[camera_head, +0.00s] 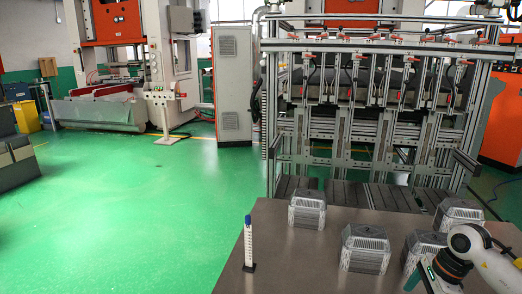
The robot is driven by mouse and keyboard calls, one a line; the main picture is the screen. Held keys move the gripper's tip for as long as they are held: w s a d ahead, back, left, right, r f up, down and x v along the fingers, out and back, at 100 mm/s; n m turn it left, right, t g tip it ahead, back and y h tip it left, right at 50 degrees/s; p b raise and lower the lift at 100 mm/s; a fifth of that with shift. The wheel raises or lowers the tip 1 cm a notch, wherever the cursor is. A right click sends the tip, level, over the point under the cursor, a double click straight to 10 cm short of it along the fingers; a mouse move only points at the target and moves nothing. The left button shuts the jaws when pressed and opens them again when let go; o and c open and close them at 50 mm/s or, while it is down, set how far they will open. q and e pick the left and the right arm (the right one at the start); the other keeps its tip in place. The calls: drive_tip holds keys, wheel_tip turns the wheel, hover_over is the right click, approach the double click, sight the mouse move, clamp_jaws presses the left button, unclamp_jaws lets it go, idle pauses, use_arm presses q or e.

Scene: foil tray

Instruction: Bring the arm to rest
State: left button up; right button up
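My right arm comes in at the lower right corner, white with a dark wrist. Its gripper (420,277) is low over the right part of the table, in front of a stack of foil trays (424,243), and partly cut off by the lower edge of the picture. A green part shows at its tip. I cannot tell whether its fingers are open or shut, or whether they hold anything. My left arm and gripper are not in view.
More stacks of foil trays stand on the brown table (290,265): one back left (307,209), one in the middle (365,248), one back right (459,214). A white and blue upright marker (249,243) stands at the left edge. A metal frame (370,110) rises behind.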

drive_tip(key=w+a+f+m+t+y+p, duration=0.2)
drive_tip(key=w+a+f+m+t+y, duration=0.1)
drive_tip(key=a+f+m+y, duration=0.8)
wheel_tip(320, 180, down, 12)
drive_tip(key=s+m+t+h+p, duration=0.2)
drive_tip(key=m+t+h, duration=0.5)
drive_tip(key=m, duration=1)
drive_tip(key=s+d+f+m+g+h, duration=0.25)
drive_tip(key=s+f+m+h, duration=0.35)
drive_tip(key=s+f+m, duration=0.95)
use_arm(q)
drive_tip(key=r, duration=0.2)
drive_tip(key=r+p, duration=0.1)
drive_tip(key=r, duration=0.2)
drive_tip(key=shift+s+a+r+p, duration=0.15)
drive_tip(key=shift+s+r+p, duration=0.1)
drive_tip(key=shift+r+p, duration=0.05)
use_arm(e)
drive_tip(key=s+a+f+m+g, duration=0.1)
drive_tip(key=s+f+g, duration=0.1)
drive_tip(key=s, duration=0.7)
drive_tip(key=s+a+f+m+g, duration=0.1)
drive_tip(key=s+f, duration=0.4)
drive_tip(key=s, duration=0.5)
drive_tip(key=s+a+f+m+g+h, duration=0.1)
drive_tip(key=s+a+f+m+g, duration=0.1)
drive_tip(key=s, duration=0.8)
drive_tip(key=shift+f+m+g, duration=0.75)
drive_tip(key=shift+f+g, duration=0.15)
drive_tip(key=shift+g, duration=0.25)
